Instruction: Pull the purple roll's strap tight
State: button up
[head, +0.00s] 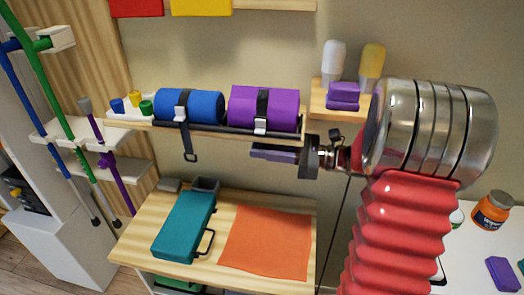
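The purple roll (240,106) lies on the wall shelf, right of the blue roll (205,104). A black strap (263,101) runs around the middle of the purple roll, with a pale buckle (260,125) low on its front. I see no loose strap end hanging below that buckle. My gripper (262,152) is just below the shelf and the purple roll, its grey fingers pointing left. The fingers overlap in this view, so I cannot tell whether they are open, shut or touching a strap.
The blue roll's strap (189,143) hangs below the shelf and ends in a loop. A dark bar (225,130) runs along the shelf front. Below, a wooden table (142,236) holds a teal case (184,225) and an orange sheet (268,243). Crutches (67,120) stand at left.

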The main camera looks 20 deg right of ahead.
jog(key=shift+c, duration=0.3)
grip_shut()
dwell(1.1)
notch_tip(320, 180, down, 6)
jog(key=w+d, duration=0.1)
jog(key=shift+w+f, duration=0.15)
dwell(0.4)
